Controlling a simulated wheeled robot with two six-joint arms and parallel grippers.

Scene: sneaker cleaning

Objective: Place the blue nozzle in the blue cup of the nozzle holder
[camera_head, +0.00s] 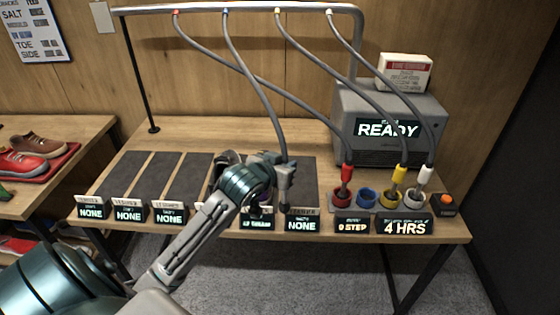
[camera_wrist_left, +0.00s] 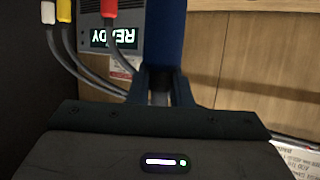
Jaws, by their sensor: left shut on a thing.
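My left gripper (camera_head: 285,190) is over the front part of the table, left of the nozzle holder. It is shut on the blue nozzle (camera_wrist_left: 166,40), which shows large between the fingers in the left wrist view. The blue cup (camera_head: 367,197) is empty, between the red cup (camera_head: 344,198) and the yellow cup (camera_head: 390,201). The gripper is apart from it, to its left. My right gripper is not in view.
The red nozzle (camera_head: 346,174), yellow nozzle (camera_head: 398,175) and white nozzle (camera_head: 423,177) stand in their cups, hoses rising behind them. A grey machine (camera_head: 390,150) reading READY stands behind. Dark mats (camera_head: 150,176) and small signs (camera_head: 303,222) line the table.

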